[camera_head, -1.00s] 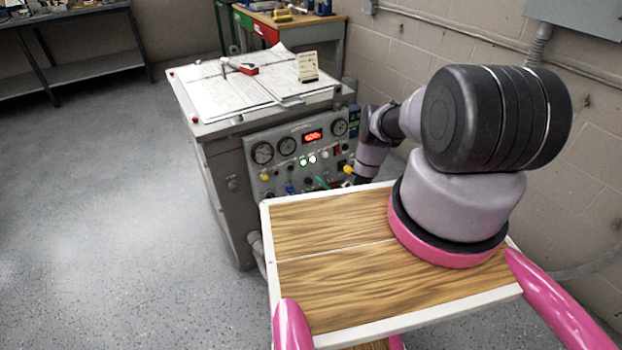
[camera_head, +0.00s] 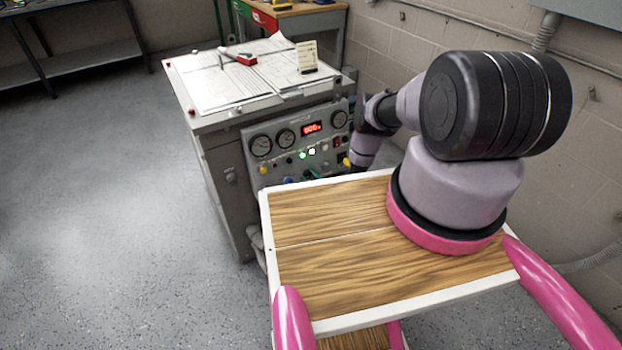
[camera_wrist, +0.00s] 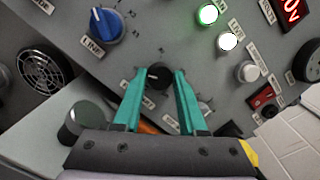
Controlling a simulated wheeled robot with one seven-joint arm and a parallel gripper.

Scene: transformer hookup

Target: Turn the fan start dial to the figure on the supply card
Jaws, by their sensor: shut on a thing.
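In the wrist view, my gripper (camera_wrist: 160,78) has its two teal fingers closed on the sides of a small black dial (camera_wrist: 156,76) on the grey panel. Scale marks ring this dial, but I cannot read its name or its setting. The small pale supply card (camera_head: 307,57) stands upright on top of the console in the head view; its figure is too small to read. In the head view the gripper's hold is mostly hidden behind my own tray top.
A blue knob (camera_wrist: 105,26) marked LINE sits up and left of the dial. Lit green (camera_wrist: 208,14) and white (camera_wrist: 228,41) lamps, a red display (camera_head: 312,128) and gauges (camera_head: 261,145) share the panel. Drawings (camera_head: 220,85) cover the console top (camera_head: 204,122).

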